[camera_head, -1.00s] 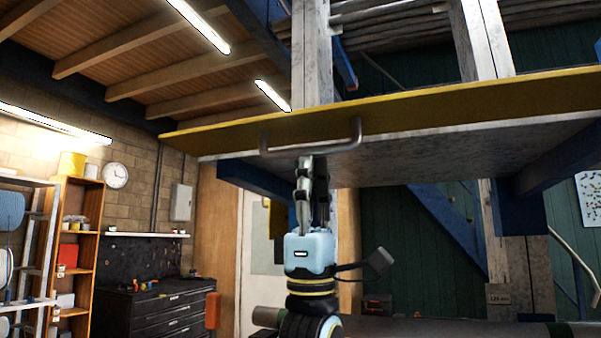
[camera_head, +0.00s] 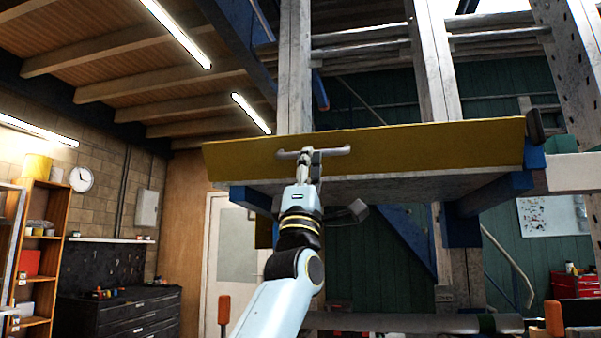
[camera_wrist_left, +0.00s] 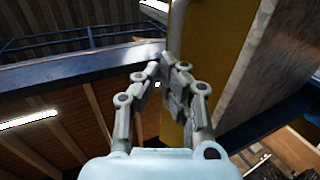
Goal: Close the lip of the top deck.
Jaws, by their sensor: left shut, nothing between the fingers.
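The lip (camera_head: 420,147) of the top deck is a long yellow panel, steeply raised along the deck's front edge in the head view. A grey bar handle (camera_head: 335,151) is on its face. The deck's grey underside (camera_head: 400,187) shows below the lip. My left gripper (camera_head: 308,154) is at the handle from below, shut with nothing in its fingers; whether it touches the handle I cannot tell. In the left wrist view the shut fingers (camera_wrist_left: 165,66) are in front of the yellow lip (camera_wrist_left: 204,45). My right gripper is not in view.
A dark block (camera_head: 535,126) stands at the lip's right end, by a blue bracket. Grey uprights (camera_head: 435,60) rise behind the lip. A dark drawer cabinet (camera_head: 120,318) and an orange shelf (camera_head: 40,255) stand at the left. The space left of my arm is free.

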